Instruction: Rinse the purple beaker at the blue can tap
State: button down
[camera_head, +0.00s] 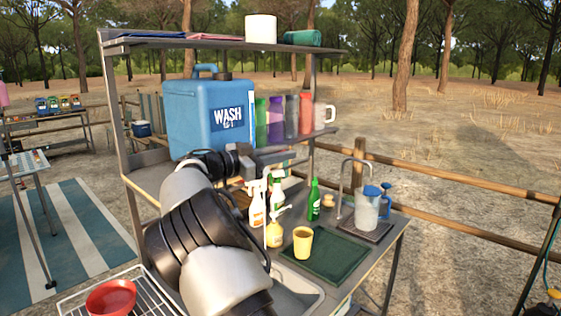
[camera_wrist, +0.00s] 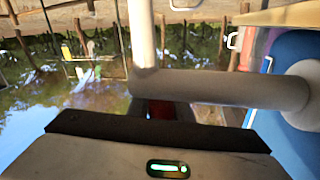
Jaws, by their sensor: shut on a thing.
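The purple beaker (camera_head: 276,120) stands upright in a row of coloured beakers on the middle shelf. The blue can (camera_head: 205,118) marked WASH stands at the left of that row; its blue side also shows in the wrist view (camera_wrist: 298,135). The can's pale grey tap (camera_wrist: 215,88) sticks out from it in the wrist view, with its spout crossing the picture edge. My gripper (camera_head: 262,157) is at the tap, just right of the can's lower front. It is shut, apparently on the tap's handle; the grip itself is largely hidden. No beaker is in it.
Green (camera_head: 260,122), grey and red beakers and a white mug (camera_head: 324,117) crowd the shelf near my gripper. Below are spray bottles, a green bottle (camera_head: 314,199), a yellow cup (camera_head: 303,242) on a green mat, and a jug (camera_head: 367,212). A red bowl (camera_head: 110,298) sits on a rack.

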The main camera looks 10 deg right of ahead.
jog(key=c, duration=1.8)
grip_release()
jog(key=shift+c, duration=0.2)
jog(key=shift+a, duration=0.1)
jog(key=b+v, duration=0.1)
jog(key=v, duration=1.6)
jog(key=shift+s, duration=0.15)
jog(key=shift+a, duration=0.1)
